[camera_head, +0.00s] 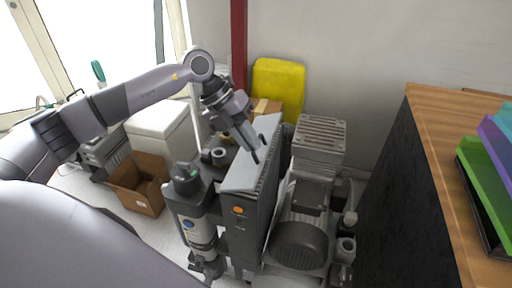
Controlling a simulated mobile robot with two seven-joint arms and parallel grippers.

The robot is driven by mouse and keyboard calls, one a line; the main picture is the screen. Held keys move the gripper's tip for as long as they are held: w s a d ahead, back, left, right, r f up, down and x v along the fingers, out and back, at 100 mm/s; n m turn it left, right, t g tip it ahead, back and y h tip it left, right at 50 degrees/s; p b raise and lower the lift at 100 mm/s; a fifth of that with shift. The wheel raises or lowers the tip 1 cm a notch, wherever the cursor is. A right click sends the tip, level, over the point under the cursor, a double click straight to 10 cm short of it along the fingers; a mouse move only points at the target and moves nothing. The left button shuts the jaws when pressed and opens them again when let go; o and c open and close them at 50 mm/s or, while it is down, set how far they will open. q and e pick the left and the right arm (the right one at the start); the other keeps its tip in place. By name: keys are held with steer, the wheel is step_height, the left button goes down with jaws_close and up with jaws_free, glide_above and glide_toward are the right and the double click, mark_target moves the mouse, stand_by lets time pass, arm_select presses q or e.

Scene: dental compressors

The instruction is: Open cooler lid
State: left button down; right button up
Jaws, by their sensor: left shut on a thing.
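The cooler (239,224) is a narrow dark grey unit with an orange round mark on its front, standing in the middle of the view. Its lid (263,132) is a long light grey panel along the top. My left gripper (255,156) reaches down from the upper left, with its dark fingers at the lid. It is shut on the lid; the fingers hide part of the panel, and the exact grip point is hard to see. How far the lid is raised cannot be told. My right gripper is not in view.
A grey compressor motor (300,243) stands right of the cooler, and a cylindrical filter unit (197,222) stands left. A wooden-topped cabinet (440,130) with coloured trays (487,185) is at right. A cardboard box (138,190), white box (158,115) and yellow container (278,84) stand behind.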

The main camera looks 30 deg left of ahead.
arm_select(q)
steer(key=shift+s+a+h+b, duration=0.15)
steer(key=shift+a+h+b, duration=0.5)
steer(key=shift+a+h, duration=0.3)
steer(key=shift+s+a+r+t+h+b, duration=0.1)
steer(key=shift+s+a+t+h+b, duration=0.1)
steer(key=shift+a+t+h+b, duration=0.4)
arm_select(e)
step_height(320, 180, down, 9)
steer(key=b, duration=0.7)
arm_select(q)
steer(key=s+a+f+t+h+b, duration=0.1)
steer(key=s+a+t+h+b, duration=0.1)
steer(key=a+h+b, duration=0.2)
steer(key=shift+a+f+h+b, duration=0.35)
steer(key=shift+a+h, duration=1.2)
steer(key=shift+h, duration=1.3)
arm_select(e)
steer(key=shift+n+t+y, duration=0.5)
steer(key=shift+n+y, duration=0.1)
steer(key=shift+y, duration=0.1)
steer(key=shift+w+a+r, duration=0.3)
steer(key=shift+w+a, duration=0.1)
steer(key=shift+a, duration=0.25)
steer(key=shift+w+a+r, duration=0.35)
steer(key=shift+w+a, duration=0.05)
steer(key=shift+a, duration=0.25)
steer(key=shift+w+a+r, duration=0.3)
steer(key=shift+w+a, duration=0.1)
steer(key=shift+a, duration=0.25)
